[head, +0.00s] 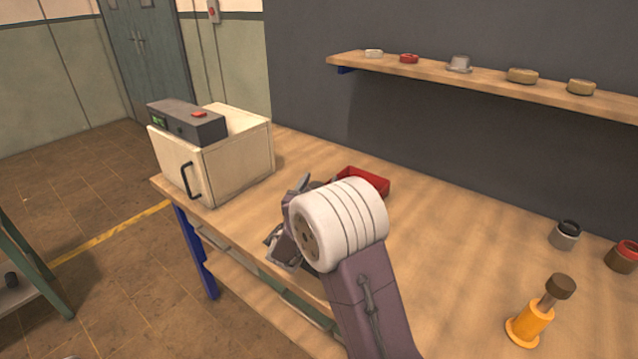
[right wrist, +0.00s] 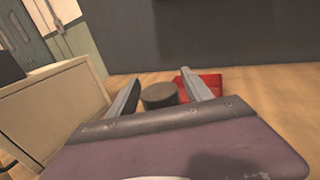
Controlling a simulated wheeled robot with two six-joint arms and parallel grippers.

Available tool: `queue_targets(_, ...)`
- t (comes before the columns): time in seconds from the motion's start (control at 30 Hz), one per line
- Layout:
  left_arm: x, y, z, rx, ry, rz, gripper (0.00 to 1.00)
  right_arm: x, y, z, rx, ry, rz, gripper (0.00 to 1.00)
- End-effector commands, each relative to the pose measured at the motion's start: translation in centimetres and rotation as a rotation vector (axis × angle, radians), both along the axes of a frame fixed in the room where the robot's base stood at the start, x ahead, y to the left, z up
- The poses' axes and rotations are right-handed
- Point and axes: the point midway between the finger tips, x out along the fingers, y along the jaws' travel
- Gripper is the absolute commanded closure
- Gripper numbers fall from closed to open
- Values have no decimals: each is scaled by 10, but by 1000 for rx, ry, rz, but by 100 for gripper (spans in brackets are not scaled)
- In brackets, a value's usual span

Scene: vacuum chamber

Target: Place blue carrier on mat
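I cannot make out a blue carrier or a mat in either view. My right gripper (head: 284,222) is low over the left part of the wooden table, partly hidden by my own wrist. In the right wrist view its two fingers (right wrist: 158,92) are spread apart. A dark, round, flat-topped object (right wrist: 160,96) shows between and beyond them, with a visible gap to the fingers. Its colour looks grey-brown. A red open tray (right wrist: 207,84) is just behind and to the right of it; the red tray also shows in the head view (head: 372,181). My left gripper is out of view.
A cream box with a black handle and dark control unit (head: 212,155) stands left of the gripper. A wall shelf (head: 490,84) holds several small items. An orange-and-brown tool (head: 535,322), a grey cup (head: 565,236) and a red-brown jar (head: 624,256) stand right. The table's middle is clear.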

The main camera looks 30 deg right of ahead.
Motion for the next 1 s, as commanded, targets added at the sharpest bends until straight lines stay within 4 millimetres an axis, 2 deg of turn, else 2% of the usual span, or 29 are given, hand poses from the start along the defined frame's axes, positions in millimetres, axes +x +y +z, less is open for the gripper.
queue_targets(0.27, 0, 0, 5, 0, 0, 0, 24, -1, 1, 5, 0, 0, 1, 42)
queue_targets(0.73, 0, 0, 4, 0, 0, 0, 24, -69, 71, 3, 0, 0, 6, 42)
queue_targets(1.0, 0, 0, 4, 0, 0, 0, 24, -85, 85, 3, 0, 0, 0, 42)
